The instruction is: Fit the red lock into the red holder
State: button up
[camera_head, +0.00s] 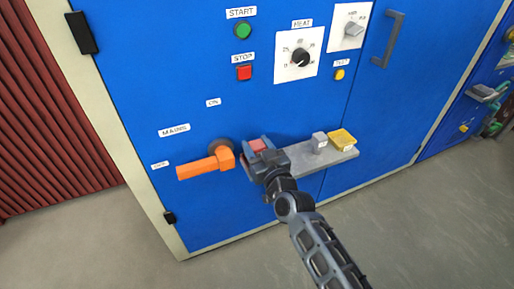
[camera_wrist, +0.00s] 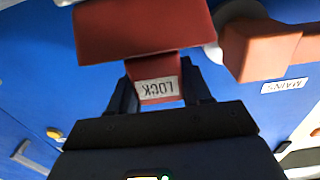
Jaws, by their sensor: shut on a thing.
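My gripper (camera_head: 262,153) is shut on the red lock (camera_head: 258,145), just left of the grey shelf on the blue cabinet. In the wrist view the red lock (camera_wrist: 157,88) sits between my two fingers (camera_wrist: 158,92), its white LOCK label appearing upside down. A wider red block (camera_wrist: 143,28) adjoins it beyond the fingertips. I cannot tell whether this block is part of the lock or the red holder. No separate red holder can be made out in the head view, where my gripper covers part of this area.
The orange MAINS handle (camera_head: 205,164) points left, close beside my gripper; it also shows in the wrist view (camera_wrist: 262,50). A grey block (camera_head: 319,142) and a yellow block (camera_head: 342,138) stand on the grey shelf (camera_head: 300,160). Buttons and dials are above.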

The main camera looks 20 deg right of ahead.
jog(key=shift+f+b, duration=0.35)
jog(key=shift+b, duration=0.05)
jog(key=o, duration=1.1)
jog(key=shift+r, duration=0.15)
jog(key=shift+r+p, duration=0.3)
jog(key=shift+p, duration=0.15)
jog(key=s, duration=1.2)
jog(key=shift+b, duration=0.3)
jog(key=shift+s+f, duration=0.1)
